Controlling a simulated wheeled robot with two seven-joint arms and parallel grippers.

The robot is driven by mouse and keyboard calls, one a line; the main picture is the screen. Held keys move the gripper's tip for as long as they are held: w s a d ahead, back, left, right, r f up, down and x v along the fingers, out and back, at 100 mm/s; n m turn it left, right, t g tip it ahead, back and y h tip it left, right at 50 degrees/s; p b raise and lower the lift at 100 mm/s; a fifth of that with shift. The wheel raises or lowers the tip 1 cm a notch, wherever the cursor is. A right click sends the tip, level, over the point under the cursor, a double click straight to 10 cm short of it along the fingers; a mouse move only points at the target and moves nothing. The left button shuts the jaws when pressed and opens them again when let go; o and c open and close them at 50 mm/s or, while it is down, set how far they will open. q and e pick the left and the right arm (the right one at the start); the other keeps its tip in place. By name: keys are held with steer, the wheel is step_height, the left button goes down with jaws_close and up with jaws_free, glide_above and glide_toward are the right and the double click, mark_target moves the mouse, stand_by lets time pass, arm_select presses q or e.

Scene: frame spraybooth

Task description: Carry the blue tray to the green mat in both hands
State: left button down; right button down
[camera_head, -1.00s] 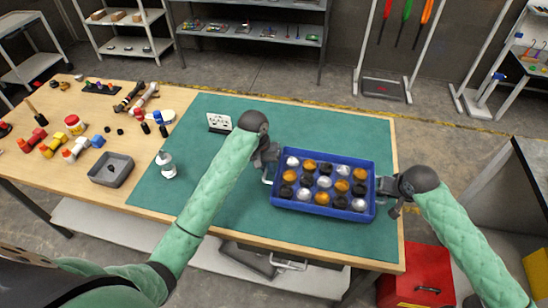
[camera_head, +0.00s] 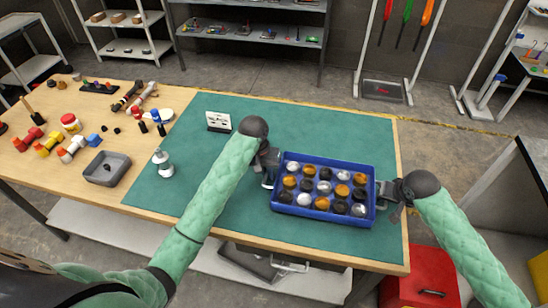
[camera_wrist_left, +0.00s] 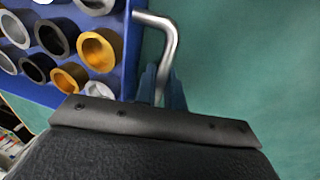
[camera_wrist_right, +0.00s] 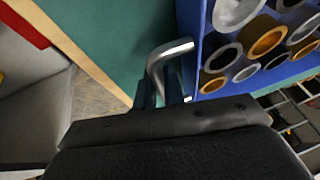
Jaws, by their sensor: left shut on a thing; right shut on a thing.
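The blue tray (camera_head: 322,213) carries several orange, white and black round pieces. It is over the right part of the green mat (camera_head: 220,160) on the table; whether it touches the mat I cannot tell. My left gripper (camera_head: 268,178) is shut on the tray's left metal handle, which shows in the left wrist view (camera_wrist_left: 165,45). My right gripper (camera_head: 388,191) is shut on the right handle, near the table's right edge; that handle shows in the right wrist view (camera_wrist_right: 165,58).
A grey bin (camera_head: 107,168) and several coloured parts lie on bare wood further left. A red cabinet (camera_head: 430,275) stands below the right edge. The mat behind the tray is clear.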

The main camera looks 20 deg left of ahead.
arm_select(q)
steer(key=shift+f+b, duration=0.45)
arm_select(e)
steer(key=shift+f, duration=0.4)
arm_select(q)
steer(key=c, duration=1.5)
jaws_free()
arm_select(e)
steer(key=c, duration=1.5)
jaws_free()
arm_select(q)
steer(key=shift+r, duration=0.15)
step_height(320, 180, up, 12)
steer(key=a, duration=0.2)
steer(key=shift+a+f, duration=0.2)
steer(key=shift+f, duration=0.05)
arm_select(e)
steer(key=v, duration=1.2)
arm_select(q)
steer(key=shift+s, duration=0.15)
arm_select(e)
steer(key=shift+f, duration=0.1)
